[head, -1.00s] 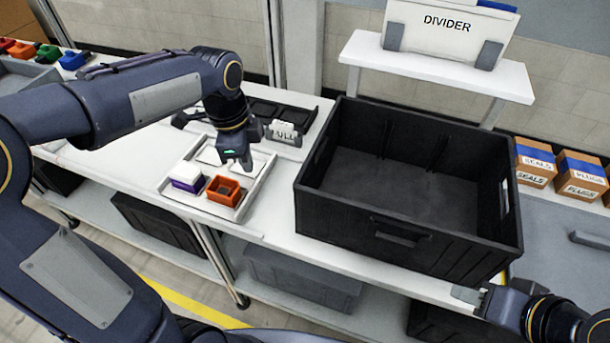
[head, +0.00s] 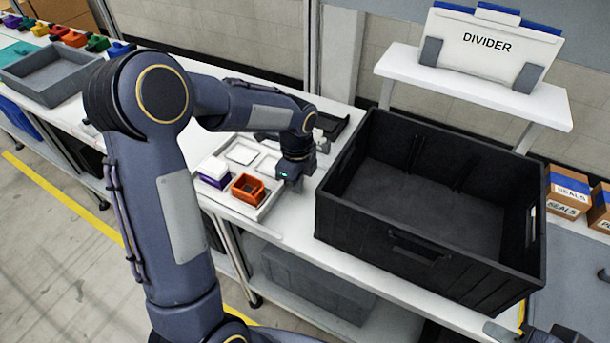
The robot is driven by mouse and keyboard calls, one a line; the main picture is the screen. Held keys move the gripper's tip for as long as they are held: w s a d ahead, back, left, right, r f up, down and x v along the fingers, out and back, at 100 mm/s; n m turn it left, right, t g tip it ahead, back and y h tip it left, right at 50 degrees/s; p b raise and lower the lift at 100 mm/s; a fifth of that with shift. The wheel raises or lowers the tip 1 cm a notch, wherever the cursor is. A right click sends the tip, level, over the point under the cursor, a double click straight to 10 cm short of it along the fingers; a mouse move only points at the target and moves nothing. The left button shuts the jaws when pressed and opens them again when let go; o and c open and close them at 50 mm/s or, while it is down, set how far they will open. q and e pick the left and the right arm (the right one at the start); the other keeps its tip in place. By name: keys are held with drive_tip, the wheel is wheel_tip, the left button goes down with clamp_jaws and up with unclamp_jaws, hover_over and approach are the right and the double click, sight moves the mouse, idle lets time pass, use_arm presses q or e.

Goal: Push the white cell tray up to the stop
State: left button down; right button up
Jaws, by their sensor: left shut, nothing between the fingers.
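The white cell tray (head: 228,203) lies on the white bench, left of the large black crate. A white-and-purple block (head: 213,171) and an open orange box (head: 247,188) sit in its front cells; the back cells I can see look empty. My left gripper (head: 290,184) is shut and empty, pointing down at the tray's right edge. I cannot tell whether it touches the tray. Behind it, a black fixture (head: 337,128) shows partly, covered by my arm; I cannot make out the stop. My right gripper (head: 502,331) is cut off at the bottom right.
The deep black crate (head: 430,250) stands close on the right. Behind it, a white shelf (head: 470,85) holds a DIVIDER sign (head: 487,45). A grey bin (head: 55,75) and several coloured parts stand far left. Cartons (head: 567,190) stand at the right.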

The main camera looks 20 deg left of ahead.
use_arm(q)
drive_tip(key=shift+a, duration=0.95)
use_arm(e)
drive_tip(key=shift+r, duration=0.25)
